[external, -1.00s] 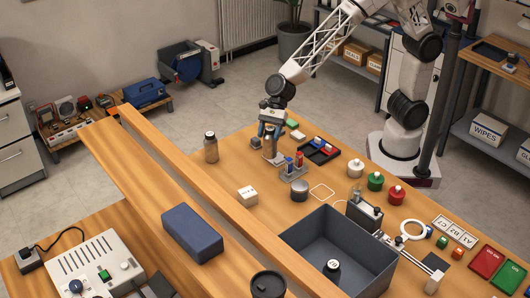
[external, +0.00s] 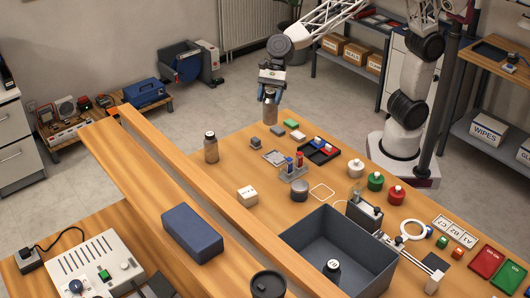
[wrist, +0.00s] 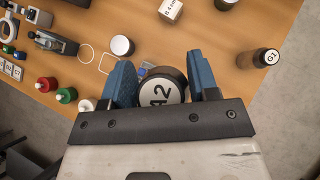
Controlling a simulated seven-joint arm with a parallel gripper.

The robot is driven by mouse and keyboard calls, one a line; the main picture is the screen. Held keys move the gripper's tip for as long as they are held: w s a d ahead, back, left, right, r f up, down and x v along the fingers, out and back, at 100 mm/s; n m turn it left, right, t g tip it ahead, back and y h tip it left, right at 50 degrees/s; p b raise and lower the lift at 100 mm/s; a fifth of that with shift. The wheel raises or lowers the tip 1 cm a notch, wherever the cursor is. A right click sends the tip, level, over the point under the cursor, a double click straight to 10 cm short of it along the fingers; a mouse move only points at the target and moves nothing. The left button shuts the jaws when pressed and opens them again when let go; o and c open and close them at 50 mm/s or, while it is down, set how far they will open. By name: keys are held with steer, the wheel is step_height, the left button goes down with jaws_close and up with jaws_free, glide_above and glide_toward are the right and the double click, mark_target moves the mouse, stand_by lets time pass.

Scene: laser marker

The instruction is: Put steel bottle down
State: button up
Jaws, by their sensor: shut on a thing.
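My gripper (external: 271,92) hangs over the far corner of the table, its blue fingers shut on a grey-brown bottle (external: 270,111), which I take for the steel bottle. The bottle is upright, and I cannot tell whether its base clears the table. In the wrist view, its dark round top (wrist: 161,90) with a white label reading like "A2" sits between the two fingers. Its lower body is hidden there.
A brown bottle (external: 211,150) stands left of the pad. A small rack (external: 293,171), a dark tray (external: 318,152) and a round tin (external: 299,190) are near it on the right. A grey bin (external: 300,232) is at the front.

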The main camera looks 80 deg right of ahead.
steer(key=s+a+n+g, duration=0.3)
steer(key=s+a, duration=0.1)
steer(key=a, duration=0.9)
steer(key=s+a+n+g, duration=0.2)
steer(key=s+a+n, duration=0.2)
steer(key=a, duration=1)
steer(key=s+a+n+g+h, duration=0.3)
steer(key=s+a+n+g, duration=0.15)
steer(key=s+a, duration=1.4)
step_height(320, 180, down, 11)
steer(key=w+a, duration=0.1)
steer(key=shift+a+n+t, duration=0.35)
steer(key=shift+a+n, duration=0.05)
steer(key=shift+n, duration=0.05)
steer(key=shift+f, duration=0.2)
steer(key=shift+f, duration=2.4)
steer(key=shift+f, duration=2.5)
